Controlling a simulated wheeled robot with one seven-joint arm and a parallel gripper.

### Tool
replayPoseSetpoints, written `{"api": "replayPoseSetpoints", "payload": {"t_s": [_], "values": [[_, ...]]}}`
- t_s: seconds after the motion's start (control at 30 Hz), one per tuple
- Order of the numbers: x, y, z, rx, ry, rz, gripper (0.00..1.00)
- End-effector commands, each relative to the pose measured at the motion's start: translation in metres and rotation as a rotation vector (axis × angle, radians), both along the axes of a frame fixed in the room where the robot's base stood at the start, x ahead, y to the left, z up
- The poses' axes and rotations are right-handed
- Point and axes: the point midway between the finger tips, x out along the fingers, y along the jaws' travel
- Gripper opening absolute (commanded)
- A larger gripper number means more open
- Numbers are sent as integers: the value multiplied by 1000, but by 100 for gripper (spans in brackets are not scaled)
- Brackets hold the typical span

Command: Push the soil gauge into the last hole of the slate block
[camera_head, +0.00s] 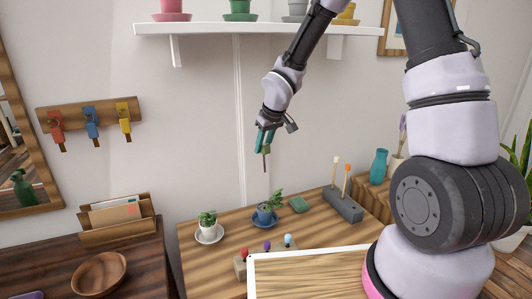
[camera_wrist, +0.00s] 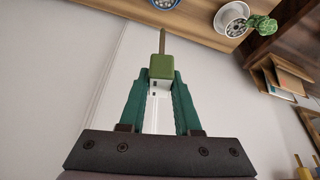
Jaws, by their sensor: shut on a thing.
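My gripper (camera_head: 265,137) is shut on the soil gauge (camera_head: 265,150), high above the table and in front of the wall. The gauge has a green square head and a thin brownish prong. In the wrist view the head (camera_wrist: 162,67) sits between the teal fingertips (camera_wrist: 161,80), with the prong pointing away from the gripper. In the head view the prong points down. The slate block (camera_head: 343,206) is a long dark grey block on the table, right of and below my gripper. Two thin sticks stand in it, one cream-topped, one orange-topped. Its empty hole is too small to make out.
On the wooden table (camera_head: 205,262) stand a plant on a blue saucer (camera_head: 265,218), a plant on a white saucer (camera_head: 208,235), a green box (camera_head: 299,205) and a block with coloured knobs (camera_head: 240,267). A teal vase (camera_head: 378,165) stands behind right. A white shelf (camera_head: 215,28) hangs above.

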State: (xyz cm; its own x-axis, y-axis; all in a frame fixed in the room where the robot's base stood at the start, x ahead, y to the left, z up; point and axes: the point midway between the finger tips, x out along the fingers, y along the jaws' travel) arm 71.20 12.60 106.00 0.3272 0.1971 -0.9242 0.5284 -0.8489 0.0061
Motion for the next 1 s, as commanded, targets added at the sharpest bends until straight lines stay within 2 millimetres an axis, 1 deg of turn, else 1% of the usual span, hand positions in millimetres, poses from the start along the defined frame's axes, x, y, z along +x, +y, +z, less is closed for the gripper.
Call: {"api": "replayPoseSetpoints", "payload": {"t_s": [0.7,1.0], "values": [[1,-1,43,0,-1,-2,0],[0,0,47,0,-1,1,0]]}}
